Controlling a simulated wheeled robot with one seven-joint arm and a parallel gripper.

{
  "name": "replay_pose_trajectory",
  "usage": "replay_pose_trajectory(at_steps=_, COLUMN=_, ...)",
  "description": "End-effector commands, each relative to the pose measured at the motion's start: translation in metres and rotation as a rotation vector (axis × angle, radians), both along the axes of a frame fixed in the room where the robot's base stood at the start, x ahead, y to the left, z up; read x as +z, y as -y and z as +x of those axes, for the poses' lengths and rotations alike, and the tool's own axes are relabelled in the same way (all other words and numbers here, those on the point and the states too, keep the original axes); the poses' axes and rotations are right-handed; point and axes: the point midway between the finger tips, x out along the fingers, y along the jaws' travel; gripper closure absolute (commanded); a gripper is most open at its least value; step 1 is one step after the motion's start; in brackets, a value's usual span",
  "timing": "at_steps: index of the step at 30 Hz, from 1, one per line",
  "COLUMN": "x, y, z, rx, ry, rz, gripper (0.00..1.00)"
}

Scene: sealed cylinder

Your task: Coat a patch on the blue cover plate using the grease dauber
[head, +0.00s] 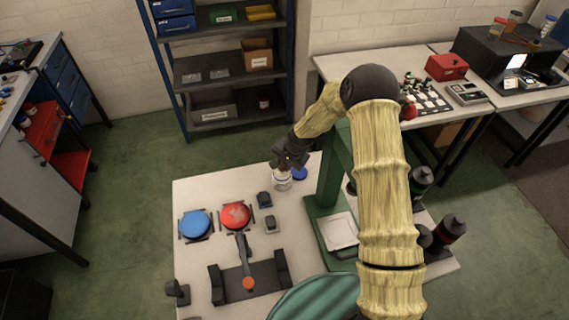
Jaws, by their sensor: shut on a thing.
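The blue cover plate (195,224) is a round disc lying in a dark holder at the left of the white table. My gripper (284,167) is at the table's far edge, directly above a small whitish jar (282,182). A blue lid (299,174) lies to the right of the jar. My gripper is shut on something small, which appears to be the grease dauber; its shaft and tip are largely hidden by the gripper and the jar. I cannot tell how deep its tip is. The blue plate is clear of my gripper, to the lower left.
A red round plate (236,216) with a paler patch sits right of the blue one. Small dark blocks (264,199) stand nearby. A dark fixture with an orange-ended lever (248,283) is in front. A green press (327,180) rises close on the right.

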Motion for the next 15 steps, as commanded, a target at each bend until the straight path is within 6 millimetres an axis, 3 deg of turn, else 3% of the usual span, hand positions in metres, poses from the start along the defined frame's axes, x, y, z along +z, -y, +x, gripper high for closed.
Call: replay_pose_trajectory(at_steps=15, x=-0.0032, y=-0.0001, z=0.0000, rx=0.000, ry=0.000, rz=0.000, gripper=0.99)
